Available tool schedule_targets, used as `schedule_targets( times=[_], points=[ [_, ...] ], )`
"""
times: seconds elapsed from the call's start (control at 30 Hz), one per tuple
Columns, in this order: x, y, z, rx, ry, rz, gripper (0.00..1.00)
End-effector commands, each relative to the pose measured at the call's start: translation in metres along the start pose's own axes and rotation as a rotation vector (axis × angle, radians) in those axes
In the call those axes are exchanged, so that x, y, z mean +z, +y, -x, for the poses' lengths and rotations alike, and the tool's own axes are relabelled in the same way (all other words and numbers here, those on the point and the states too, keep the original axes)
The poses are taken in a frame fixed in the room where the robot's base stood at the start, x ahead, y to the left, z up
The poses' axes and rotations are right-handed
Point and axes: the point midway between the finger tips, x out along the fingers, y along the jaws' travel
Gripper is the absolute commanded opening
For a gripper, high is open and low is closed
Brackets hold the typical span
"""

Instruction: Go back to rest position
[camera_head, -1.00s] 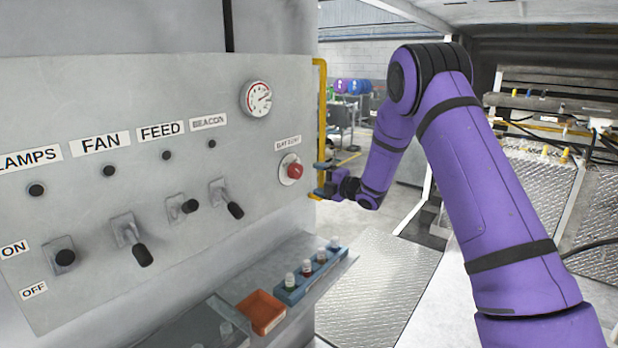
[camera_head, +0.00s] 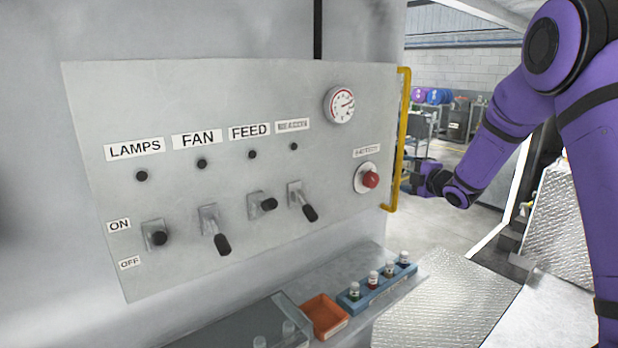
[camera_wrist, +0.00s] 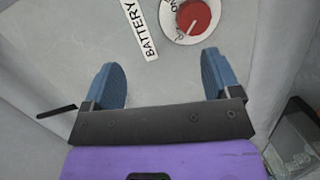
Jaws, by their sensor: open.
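My gripper (camera_head: 408,178) is at the right edge of the grey switch panel (camera_head: 230,110), beside the red battery knob (camera_head: 371,180). In the wrist view my gripper (camera_wrist: 165,85) has its two blue fingers wide apart with nothing between them. The red knob (camera_wrist: 194,17) is beyond the fingertips, toward the upper right, on its white round plate. The BATTERY label (camera_wrist: 139,28) is to its left. My purple arm reaches in from the right.
A yellow handrail (camera_head: 402,140) runs along the panel's right edge, close to my gripper. Below are a shelf with an orange tray (camera_head: 325,318) and a blue rack (camera_head: 376,288) of small bottles. Several lever switches (camera_head: 217,232) stick out from the panel. Open floor (camera_head: 440,235) lies to the right.

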Motion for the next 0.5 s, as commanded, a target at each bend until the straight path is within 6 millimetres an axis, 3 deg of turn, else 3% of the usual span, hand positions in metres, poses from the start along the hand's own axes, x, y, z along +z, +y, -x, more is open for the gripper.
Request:
schedule_targets(
  times=[0.03,0.2,0.5],
  points=[
    [-0.003,0.018,0.010,-0.011,-0.042,-0.033,0.83],
    [-0.009,0.056,0.046,-0.060,-0.191,-0.179,0.83],
    [-0.034,0.098,0.129,-0.128,-0.435,-0.473,0.83]
  ],
)
